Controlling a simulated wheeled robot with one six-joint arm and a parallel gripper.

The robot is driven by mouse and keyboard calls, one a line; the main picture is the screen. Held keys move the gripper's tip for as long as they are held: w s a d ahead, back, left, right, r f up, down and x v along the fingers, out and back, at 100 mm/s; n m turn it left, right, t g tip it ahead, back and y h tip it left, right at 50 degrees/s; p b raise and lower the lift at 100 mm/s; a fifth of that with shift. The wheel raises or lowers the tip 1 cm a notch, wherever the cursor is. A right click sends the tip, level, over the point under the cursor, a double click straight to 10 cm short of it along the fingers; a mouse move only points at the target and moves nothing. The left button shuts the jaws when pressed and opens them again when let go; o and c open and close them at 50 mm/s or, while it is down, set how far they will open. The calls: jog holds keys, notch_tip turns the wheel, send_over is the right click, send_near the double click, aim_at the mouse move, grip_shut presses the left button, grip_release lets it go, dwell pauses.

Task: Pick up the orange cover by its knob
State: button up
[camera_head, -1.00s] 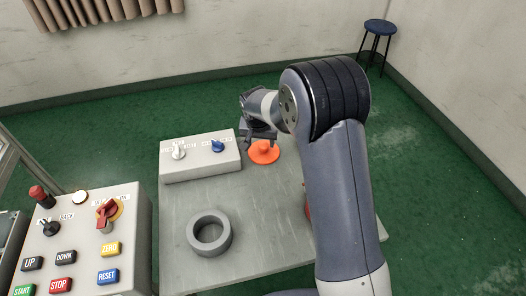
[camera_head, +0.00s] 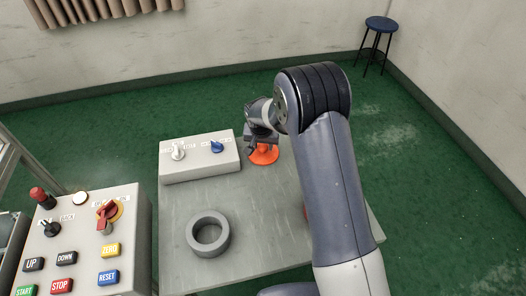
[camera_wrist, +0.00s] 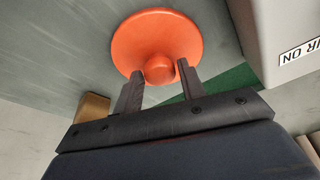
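The orange cover (camera_head: 264,157) is a round disc with a knob, lying on the grey table near its far edge. In the wrist view the cover (camera_wrist: 157,35) shows its knob (camera_wrist: 159,70) toward the fingertips. My gripper (camera_head: 262,143) is just above the cover and hides part of it in the head view. In the wrist view my gripper (camera_wrist: 159,72) is open, one finger on each side of the knob.
A switch box (camera_head: 199,158) with a white and a blue knob stands just left of the cover. A grey ring (camera_head: 208,232) lies nearer on the table (camera_head: 255,232). A red thing (camera_head: 307,212) is mostly hidden by my arm. A button panel (camera_head: 83,235) is at lower left.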

jog(key=c, duration=0.6)
